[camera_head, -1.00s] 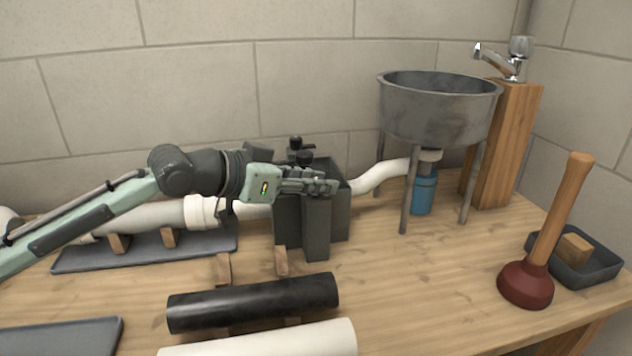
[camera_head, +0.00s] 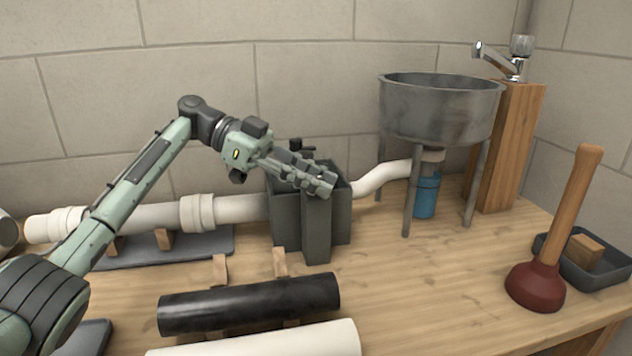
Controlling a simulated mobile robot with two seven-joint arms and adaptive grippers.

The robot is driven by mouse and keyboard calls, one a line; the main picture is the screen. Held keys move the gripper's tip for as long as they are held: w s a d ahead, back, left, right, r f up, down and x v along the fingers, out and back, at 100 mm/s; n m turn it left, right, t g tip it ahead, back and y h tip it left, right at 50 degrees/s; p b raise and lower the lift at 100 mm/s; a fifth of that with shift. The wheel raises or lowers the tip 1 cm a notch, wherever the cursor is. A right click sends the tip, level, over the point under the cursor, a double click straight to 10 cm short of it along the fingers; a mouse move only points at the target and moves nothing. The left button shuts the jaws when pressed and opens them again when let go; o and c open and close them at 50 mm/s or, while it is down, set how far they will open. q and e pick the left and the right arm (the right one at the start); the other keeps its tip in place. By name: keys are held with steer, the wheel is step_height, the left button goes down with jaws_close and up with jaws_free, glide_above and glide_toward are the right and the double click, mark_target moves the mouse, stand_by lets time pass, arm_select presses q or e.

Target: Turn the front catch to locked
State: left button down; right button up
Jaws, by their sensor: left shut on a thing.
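A dark grey box-shaped holder (camera_head: 318,228) stands on the bench around the white pipe line. A black catch (camera_head: 307,147) shows at the back of its top. The front catch is hidden behind my left fingers, so its angle cannot be seen. My left gripper (camera_head: 326,184) reaches in from the left over the holder's top, tilted downward, with its fingers shut at the front catch. My right gripper is not in view.
A grey metal basin (camera_head: 440,110) on legs and a blue bottle trap (camera_head: 426,194) stand right of the holder. A black pipe (camera_head: 250,304) and a white pipe (camera_head: 270,342) lie in front. A plunger (camera_head: 560,235) stands at the right. The bench between is clear.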

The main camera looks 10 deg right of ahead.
arm_select(q)
steer(key=shift+m+g+y, duration=0.4)
steer(key=shift+m+g, duration=0.2)
steer(key=shift+f+m+g+y, duration=0.2)
steer(key=shift+m+g+y, duration=0.2)
steer(key=c, duration=1.3)
jaws_free()
steer(key=shift+r, duration=0.1)
steer(key=shift+r, duration=0.15)
step_height(320, 180, up, 10)
steer(key=shift+f, duration=0.15)
